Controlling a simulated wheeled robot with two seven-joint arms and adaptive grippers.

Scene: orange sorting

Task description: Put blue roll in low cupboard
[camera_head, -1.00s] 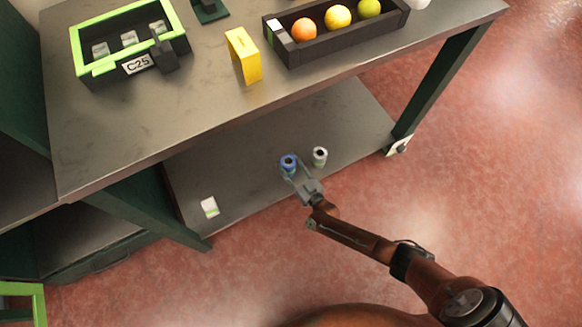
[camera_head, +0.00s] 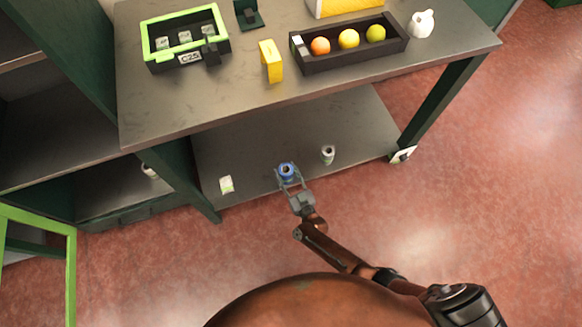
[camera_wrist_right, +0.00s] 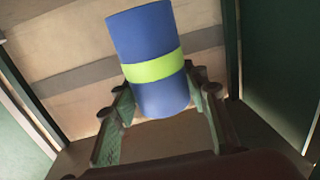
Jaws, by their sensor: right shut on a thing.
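The blue roll (camera_head: 286,170) is between the fingers of my right gripper (camera_head: 291,184), at the front of the table's lower shelf. In the right wrist view the blue roll (camera_wrist_right: 151,50) has a lime green band, and my right gripper (camera_wrist_right: 160,110) is shut on it. A low cupboard (camera_head: 105,190) with an open front stands left of the table. A small pale item (camera_head: 149,171) sits inside it. The cupboard's deeper inside is hidden. My left gripper is not in view.
A white roll (camera_head: 327,154) and a small white-green item (camera_head: 226,184) are on the lower shelf (camera_head: 255,150). A dark green table leg (camera_head: 190,185) stands between shelf and cupboard. A green frame (camera_head: 70,262) is at lower left. The red floor (camera_head: 180,265) in front is clear.

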